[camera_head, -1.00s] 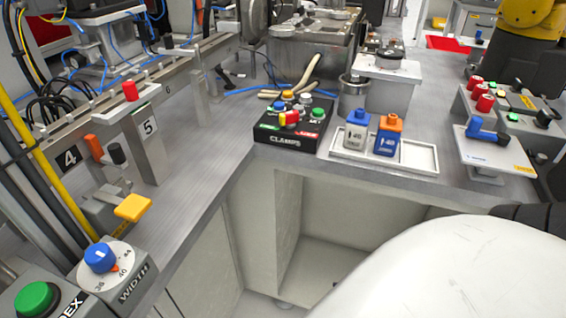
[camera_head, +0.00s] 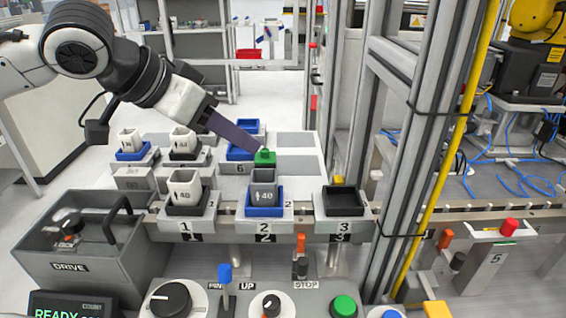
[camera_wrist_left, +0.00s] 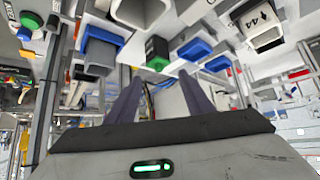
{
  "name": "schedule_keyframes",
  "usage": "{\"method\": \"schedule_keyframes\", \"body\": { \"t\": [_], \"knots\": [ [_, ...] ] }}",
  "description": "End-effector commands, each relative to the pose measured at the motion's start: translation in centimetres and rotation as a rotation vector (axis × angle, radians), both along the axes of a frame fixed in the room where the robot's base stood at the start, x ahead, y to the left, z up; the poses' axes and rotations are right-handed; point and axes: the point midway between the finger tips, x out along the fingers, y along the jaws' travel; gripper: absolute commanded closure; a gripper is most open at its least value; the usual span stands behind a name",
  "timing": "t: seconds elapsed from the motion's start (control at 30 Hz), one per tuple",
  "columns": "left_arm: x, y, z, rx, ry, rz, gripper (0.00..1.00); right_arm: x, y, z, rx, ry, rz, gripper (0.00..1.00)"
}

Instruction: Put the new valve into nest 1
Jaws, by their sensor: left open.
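My left gripper (camera_head: 251,146) reaches in from the upper left, fingers pointing down and right. Its fingertips are close to a small green piece (camera_head: 265,157) with a knob on top. In the left wrist view the two fingers (camera_wrist_left: 160,92) stand apart with nothing seen gripped. A dark piece with a green end (camera_wrist_left: 157,64) shows beyond the gap. I cannot tell whether this is the new valve. Nest 1 (camera_head: 172,207), black, holds a cream cup marked 40 (camera_head: 185,187). Nest 2 (camera_head: 264,210), blue, holds a grey cup (camera_head: 264,184). Nest 3 (camera_head: 341,199) is black and looks empty.
More cups in nests stand behind on the left, including a blue nest (camera_head: 131,155). A grey DRIVE bin (camera_head: 85,250) is at left. A control panel with a green button (camera_head: 344,306) runs along the front. A metal frame with a yellow pole (camera_head: 437,165) stands at right.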

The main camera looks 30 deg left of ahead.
Motion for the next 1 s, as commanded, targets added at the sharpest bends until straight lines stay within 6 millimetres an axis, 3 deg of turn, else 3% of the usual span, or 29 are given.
{"method": "schedule_keyframes", "body": {
  "t": [0.3,0.73,1.0],
  "knots": [
    [2.2,-0.4,-2.4,0.003,0.002,0.0,0.53,0.0,-0.1,-0.1,-0.003,-0.001,-0.001,0.51],
    [3.8,-1.0,-3.8,0.002,-0.003,-0.003,0.53,0.0,-0.1,-0.4,-0.005,-0.002,0.001,0.51],
    [6.0,-1.7,-6.2,0.003,-0.001,-0.004,0.53,0.0,0.0,-1.1,-0.007,0.001,0.004,0.51]
  ]
}}
